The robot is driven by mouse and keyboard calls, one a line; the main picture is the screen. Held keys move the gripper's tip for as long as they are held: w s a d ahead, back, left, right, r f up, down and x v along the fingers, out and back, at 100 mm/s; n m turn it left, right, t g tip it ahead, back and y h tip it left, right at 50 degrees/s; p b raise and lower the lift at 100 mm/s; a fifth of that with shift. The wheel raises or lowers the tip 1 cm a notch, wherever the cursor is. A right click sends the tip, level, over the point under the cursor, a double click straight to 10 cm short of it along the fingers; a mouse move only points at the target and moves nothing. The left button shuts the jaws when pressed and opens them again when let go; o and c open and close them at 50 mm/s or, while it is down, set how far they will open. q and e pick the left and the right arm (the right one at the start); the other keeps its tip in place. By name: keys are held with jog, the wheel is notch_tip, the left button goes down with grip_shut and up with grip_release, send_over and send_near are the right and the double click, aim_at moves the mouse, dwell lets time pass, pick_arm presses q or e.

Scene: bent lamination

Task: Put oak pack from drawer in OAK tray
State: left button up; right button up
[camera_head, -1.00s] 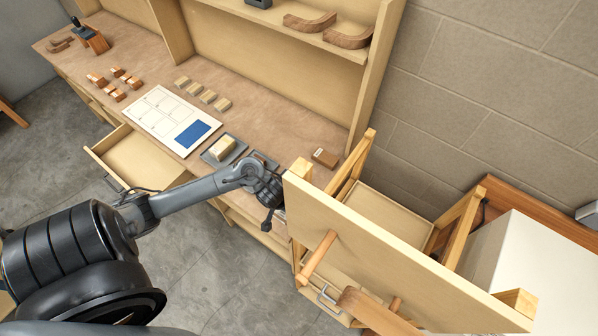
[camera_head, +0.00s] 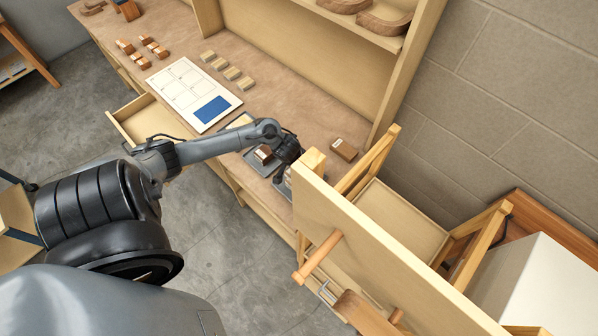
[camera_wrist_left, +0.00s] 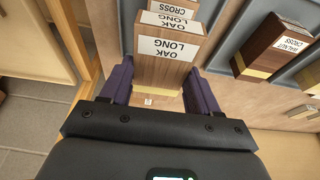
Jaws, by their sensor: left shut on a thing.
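In the left wrist view my left gripper (camera_wrist_left: 160,92) has its purple fingers on either side of an oak pack (camera_wrist_left: 167,66). The pack is a stack of wooden pieces with white labels reading OAK LONG and CROSS, upside down in this view. In the head view my left gripper (camera_head: 287,168) is low at the bench's front edge, beside the upright panel's corner; the pack cannot be made out there. A grey tray (camera_head: 254,163) lies just left of the gripper. No tray label reading OAK is legible. My right gripper is not in view.
A block labelled WALNUT CROSS (camera_wrist_left: 272,45) sits in a grey tray right of the pack. A large wooden panel (camera_head: 390,240) stands close right of the gripper. A labelled block (camera_head: 343,149) lies on the bench behind. An open drawer (camera_head: 150,120) juts out at left.

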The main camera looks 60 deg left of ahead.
pick_arm(q)
jog(key=shift+a+f, duration=0.2)
jog(key=shift+f, duration=0.1)
jog(key=shift+w+f, duration=0.1)
jog(key=shift+f, duration=1.7)
jog(key=shift+f+b, duration=0.15)
jog(key=shift+b, duration=0.15)
jog(key=o, duration=1.1)
jog(key=p+v, duration=0.2)
jog(key=v, duration=0.9)
jog(key=shift+p, duration=0.4)
jog(key=shift+r, duration=0.65)
jog(key=shift+s, duration=0.25)
